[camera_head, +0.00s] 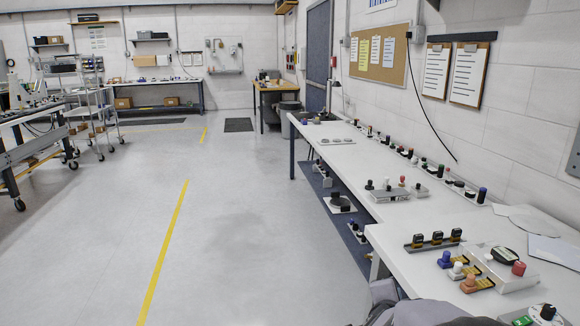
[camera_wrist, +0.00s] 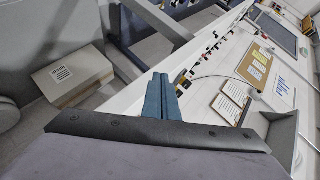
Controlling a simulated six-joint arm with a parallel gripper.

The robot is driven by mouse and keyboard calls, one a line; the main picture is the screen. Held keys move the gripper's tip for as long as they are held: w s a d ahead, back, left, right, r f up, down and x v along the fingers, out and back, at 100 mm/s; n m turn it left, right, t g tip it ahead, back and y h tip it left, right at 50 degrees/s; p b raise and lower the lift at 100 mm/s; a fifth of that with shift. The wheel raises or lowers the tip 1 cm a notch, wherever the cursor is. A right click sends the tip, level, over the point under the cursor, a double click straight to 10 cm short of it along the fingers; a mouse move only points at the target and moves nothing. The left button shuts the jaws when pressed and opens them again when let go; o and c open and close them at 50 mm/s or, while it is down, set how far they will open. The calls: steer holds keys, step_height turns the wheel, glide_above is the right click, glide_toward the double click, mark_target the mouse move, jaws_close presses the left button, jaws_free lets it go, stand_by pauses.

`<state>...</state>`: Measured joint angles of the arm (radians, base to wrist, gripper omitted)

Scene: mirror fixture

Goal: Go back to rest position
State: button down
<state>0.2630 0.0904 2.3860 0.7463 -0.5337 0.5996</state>
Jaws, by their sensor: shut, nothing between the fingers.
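My gripper (camera_wrist: 160,96) shows in the wrist view as two blue-teal fingers side by side, touching, with nothing between them. It is apart from any object there. The long white workbench (camera_head: 415,238) runs along the right wall in the head view. Grey parts of my own arm show at the bottom edge of the head view, but the fingers cannot be made out there.
A cork board (camera_head: 378,55) hangs above. The floor left of the bench is clear. A box (camera_wrist: 72,75) shows in the wrist view.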

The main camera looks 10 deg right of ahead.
steer(key=s+a+f+n+y, duration=0.1)
steer(key=a+f+n+y, duration=0.15)
steer(key=a, duration=0.25)
steer(key=a+f+n+y, duration=0.2)
steer(key=a+n+y, duration=0.15)
steer(key=a, duration=0.25)
steer(key=s+a+f+n+g+y, duration=0.2)
steer(key=s+a+f+n+g, duration=0.35)
steer(key=s+a+n, duration=0.35)
steer(key=s+a+f+n+g, duration=0.15)
steer(key=s+n+g, duration=0.3)
steer(key=s, duration=0.65)
step_height(320, 180, up, 15)
steer(key=s+p, duration=0.1)
steer(key=p, duration=1.5)
steer(key=shift+n, duration=0.25)
steer(key=f+b, duration=0.5)
steer(key=b, duration=0.1)
steer(key=shift+s+d+f, duration=0.2)
steer(key=shift+d+f, duration=0.1)
steer(key=shift+f, duration=0.1)
